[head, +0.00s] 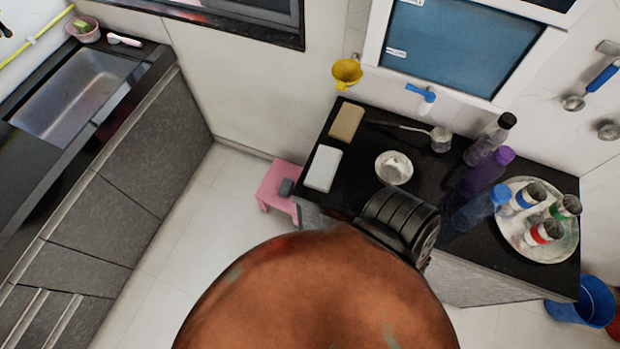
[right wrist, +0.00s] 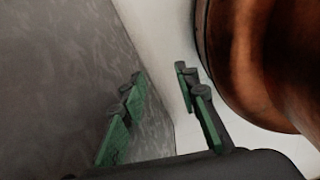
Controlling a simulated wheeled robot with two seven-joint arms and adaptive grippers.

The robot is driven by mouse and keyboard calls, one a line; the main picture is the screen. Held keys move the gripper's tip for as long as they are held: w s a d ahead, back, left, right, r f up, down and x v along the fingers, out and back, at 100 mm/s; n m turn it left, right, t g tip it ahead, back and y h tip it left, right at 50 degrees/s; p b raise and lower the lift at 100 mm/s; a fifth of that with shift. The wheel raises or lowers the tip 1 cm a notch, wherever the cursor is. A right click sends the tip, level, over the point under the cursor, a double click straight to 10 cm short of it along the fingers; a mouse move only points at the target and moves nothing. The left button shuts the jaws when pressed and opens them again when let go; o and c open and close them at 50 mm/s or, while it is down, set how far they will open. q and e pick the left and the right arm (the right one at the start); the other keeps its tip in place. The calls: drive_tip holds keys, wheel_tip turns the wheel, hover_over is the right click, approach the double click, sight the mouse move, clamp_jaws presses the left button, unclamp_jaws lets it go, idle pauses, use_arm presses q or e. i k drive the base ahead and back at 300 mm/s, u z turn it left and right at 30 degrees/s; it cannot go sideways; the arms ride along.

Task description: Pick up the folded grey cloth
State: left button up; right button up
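A flat, light grey to white folded piece (head: 323,168), which looks like the cloth, lies on the left end of the black counter (head: 365,150). Nothing touches it. My right gripper (right wrist: 160,76) is open in the right wrist view, with a gap between its green-padded fingers and nothing between them. It is beside a grey panel (right wrist: 60,70) and a brown clay pot (right wrist: 255,60). The cloth is not in the right wrist view. In the head view the right gripper cannot be made out. My left gripper is in neither view.
The large clay pot (head: 310,300) blocks the lower middle of the head view. A tan folded piece (head: 346,122), a white bowl (head: 394,168), bottles (head: 487,175) and a round tray (head: 508,235) share the counter. A pink stool (head: 272,190) stands left of it.

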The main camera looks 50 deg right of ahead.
sight(287, 185)
drive_tip(key=z, duration=1.4)
